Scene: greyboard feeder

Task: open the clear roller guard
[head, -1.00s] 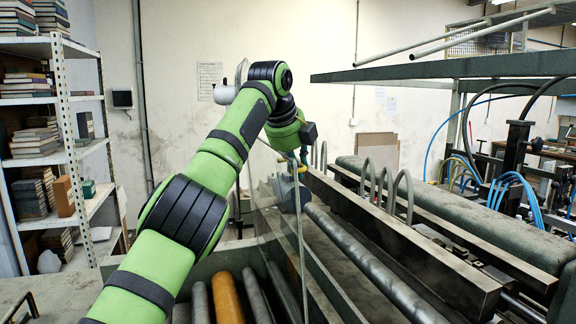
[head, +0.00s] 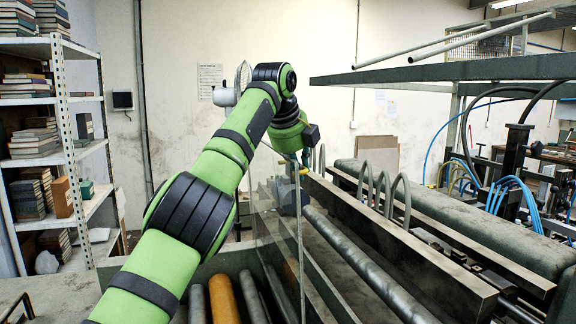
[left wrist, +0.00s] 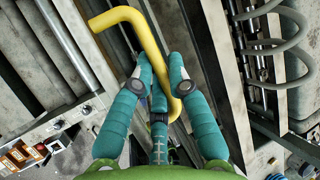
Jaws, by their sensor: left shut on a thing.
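The clear roller guard (head: 268,228) is a see-through panel over the rollers in the head view, with a pale edge running down its right side. Its yellow handle (left wrist: 150,45) is a bent bar in the left wrist view. My left gripper (left wrist: 160,88) has teal fingers on both sides of the handle's lower end and is shut on it. In the head view my left gripper (head: 304,170) is small and partly hidden by its own wrist, at the guard's upper end. My right gripper is not in view.
Grey rollers and an orange roller (head: 224,299) lie below the guard. A long metal beam (head: 400,240) with curved hoses runs to the right. A green overhead frame (head: 450,69) crosses the upper right. A shelf with books (head: 62,130) stands at the left.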

